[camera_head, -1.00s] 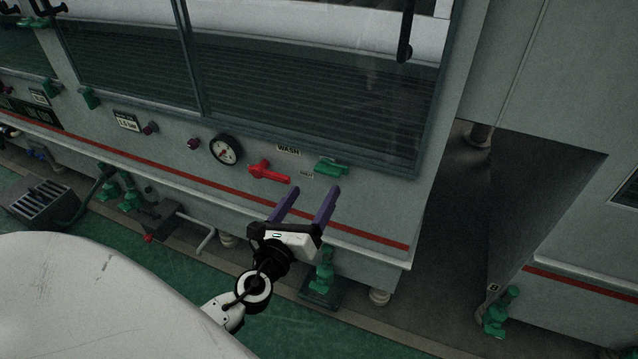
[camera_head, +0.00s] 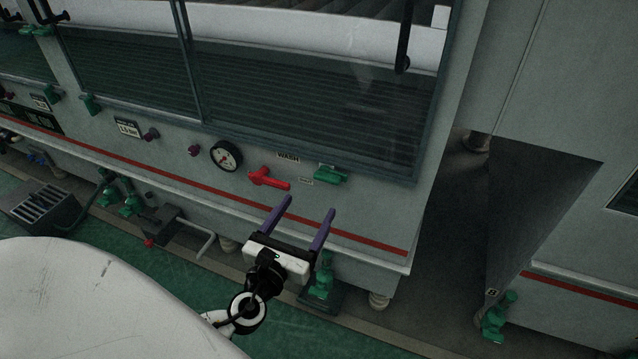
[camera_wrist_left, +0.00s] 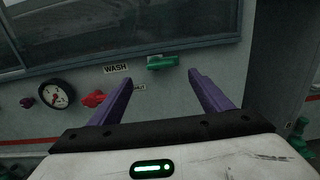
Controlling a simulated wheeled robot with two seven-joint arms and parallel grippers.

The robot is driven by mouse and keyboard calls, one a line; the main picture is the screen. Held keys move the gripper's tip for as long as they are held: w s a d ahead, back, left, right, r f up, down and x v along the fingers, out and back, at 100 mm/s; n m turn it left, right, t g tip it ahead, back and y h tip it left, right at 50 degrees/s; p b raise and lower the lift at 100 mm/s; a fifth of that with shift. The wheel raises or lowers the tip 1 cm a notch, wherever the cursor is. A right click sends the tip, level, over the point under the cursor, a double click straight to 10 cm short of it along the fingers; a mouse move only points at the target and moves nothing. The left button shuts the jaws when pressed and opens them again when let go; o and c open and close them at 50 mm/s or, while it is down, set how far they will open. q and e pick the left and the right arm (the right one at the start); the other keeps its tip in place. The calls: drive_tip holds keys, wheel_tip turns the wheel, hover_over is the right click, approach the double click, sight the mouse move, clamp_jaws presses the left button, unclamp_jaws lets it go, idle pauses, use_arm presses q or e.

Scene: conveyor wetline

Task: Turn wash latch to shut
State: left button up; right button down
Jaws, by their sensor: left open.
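The WASH plate (camera_head: 288,157) is on the grey machine front, with a smaller plate (camera_head: 306,181) below it; the small plate's lettering is hard to read. A red lever handle (camera_head: 268,179) lies nearly level at their left, its arm pointing right. A green latch (camera_head: 330,175) sits at their right. The red handle (camera_wrist_left: 93,99) and green latch (camera_wrist_left: 162,62) also show in the left wrist view, which does not settle which is the wash latch. My left gripper (camera_head: 310,207) is open and empty, its purple fingers below and apart from both. My right gripper is not visible.
A pressure gauge (camera_head: 226,156) and a dark red knob (camera_head: 194,151) are left of the red handle. A glass window (camera_head: 310,100) is above. A green foot fitting (camera_head: 322,280) stands below my gripper. An open gap (camera_head: 465,240) lies right of the machine.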

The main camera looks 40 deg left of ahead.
sight(325, 180)
use_arm(q)
drive_tip(key=x, duration=0.8)
drive_tip(key=shift+w, duration=0.25)
drive_tip(key=shift+w+a, duration=0.1)
drive_tip(key=shift+w, duration=0.45)
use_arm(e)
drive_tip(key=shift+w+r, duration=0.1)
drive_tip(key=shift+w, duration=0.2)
use_arm(q)
drive_tip(key=c, duration=1)
drive_tip(key=shift+c, duration=0.2)
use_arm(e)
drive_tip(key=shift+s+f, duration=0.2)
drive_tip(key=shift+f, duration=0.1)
